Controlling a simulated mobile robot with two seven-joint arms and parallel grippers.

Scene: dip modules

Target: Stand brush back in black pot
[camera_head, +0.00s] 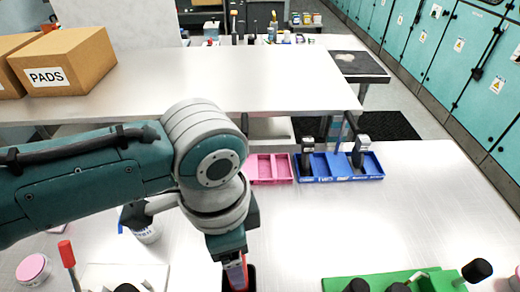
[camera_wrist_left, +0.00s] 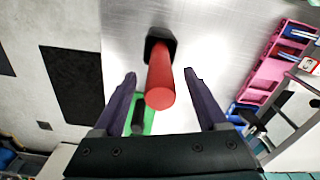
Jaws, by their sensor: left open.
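A black pot (camera_wrist_left: 152,37) stands on the light bench in the left wrist view. A red brush handle (camera_wrist_left: 160,85) rises out of it towards the camera; the bristle end is hidden in the pot. My left gripper (camera_wrist_left: 160,76) is open, with one finger on each side of the handle and a gap on both sides. In the head view my left gripper (camera_head: 236,272) is at the bottom middle, pointing down over the black pot (camera_head: 252,280), which is partly hidden behind it. My right gripper is not in view.
A pink tray (camera_head: 268,169) and a blue tray (camera_head: 340,170) lie beyond the pot. A green mat (camera_head: 405,280) with black-topped items is at the front right. Another red-handled tool (camera_head: 66,252) is at the left.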

